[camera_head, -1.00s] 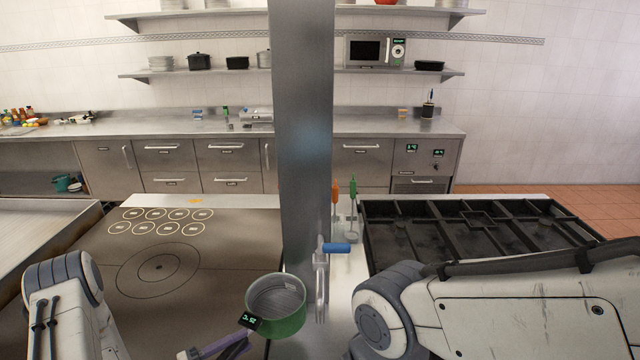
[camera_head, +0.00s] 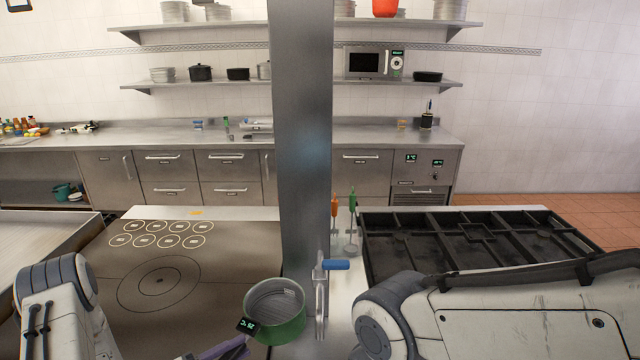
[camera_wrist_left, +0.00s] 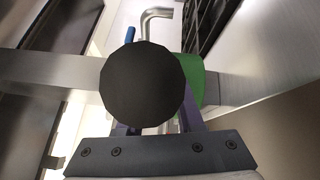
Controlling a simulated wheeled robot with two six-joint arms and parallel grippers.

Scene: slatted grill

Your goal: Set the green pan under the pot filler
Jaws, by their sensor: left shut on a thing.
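The green pan (camera_head: 288,329) is at the bottom middle of the head view, over the edge between the dark cooktop and the pale counter strip. My left gripper (camera_head: 238,343) is purple, partly cut off by the frame, and shut on the pan's handle beside its small display. In the left wrist view a black round end hides much of the grip, with the green pan (camera_wrist_left: 212,88) behind it. The pot filler (camera_head: 321,295) has a blue lever and a metal spout, just right of the pan; its spout also shows in the wrist view (camera_wrist_left: 157,22). My right gripper is out of view.
A grey steel column (camera_head: 302,130) rises behind the pan. A dark cooktop (camera_head: 150,320) lies left, a black slatted grill (camera_head: 470,240) right. My right arm fills the lower right.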

